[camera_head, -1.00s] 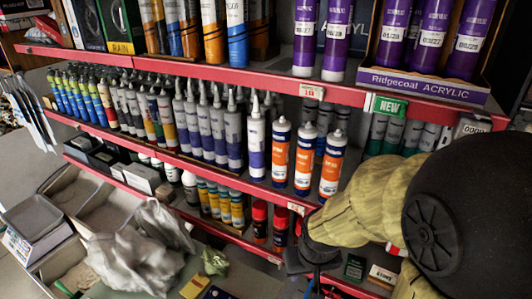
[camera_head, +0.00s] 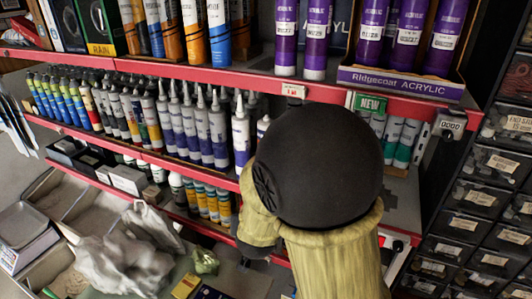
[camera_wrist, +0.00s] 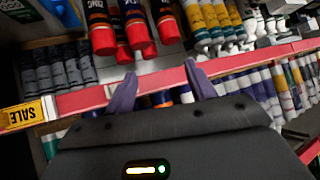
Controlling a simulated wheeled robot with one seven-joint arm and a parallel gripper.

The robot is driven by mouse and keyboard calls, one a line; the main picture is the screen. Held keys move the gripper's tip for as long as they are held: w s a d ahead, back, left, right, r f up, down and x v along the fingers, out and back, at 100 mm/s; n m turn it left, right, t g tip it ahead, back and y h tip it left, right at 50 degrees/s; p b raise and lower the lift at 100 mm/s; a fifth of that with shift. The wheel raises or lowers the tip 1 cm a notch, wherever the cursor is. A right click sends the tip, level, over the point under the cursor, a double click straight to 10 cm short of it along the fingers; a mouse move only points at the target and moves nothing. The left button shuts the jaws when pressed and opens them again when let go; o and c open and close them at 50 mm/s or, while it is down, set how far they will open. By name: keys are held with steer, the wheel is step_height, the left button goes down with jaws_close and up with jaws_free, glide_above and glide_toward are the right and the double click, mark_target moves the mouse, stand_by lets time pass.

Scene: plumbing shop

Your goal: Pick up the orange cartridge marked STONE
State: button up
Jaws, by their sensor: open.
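My gripper (camera_wrist: 160,70) shows in the wrist view, its two dark fingers spread apart at the red shelf edge. Between and behind the fingers, small orange and blue parts of cartridges (camera_wrist: 162,98) show; the gripper body hides most of them. No STONE marking can be read, so I cannot tell which cartridge is the marked one. In the head view my arm covers the orange cartridges on the middle shelf. Only the pale top of one cartridge (camera_head: 263,125) shows at the arm's left edge. The gripper itself is hidden there.
Drawers (camera_head: 490,170) stand at the right.

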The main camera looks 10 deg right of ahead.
step_height(320, 180, up, 9)
steer(key=a+m+t+h, duration=0.1)
steer(key=m+t+h, duration=0.1)
steer(key=t+h, duration=0.3)
steer(key=h, duration=0.2)
steer(key=shift+w+m+t+h+p, duration=0.3)
steer(key=shift+m+p, duration=0.1)
steer(key=shift+w+r, duration=0.1)
steer(key=p+x, duration=0.3)
steer(key=x, duration=0.9)
steer(key=shift+a, duration=0.15)
steer(key=shift+w+p, duration=0.1)
steer(key=shift+p, duration=0.2)
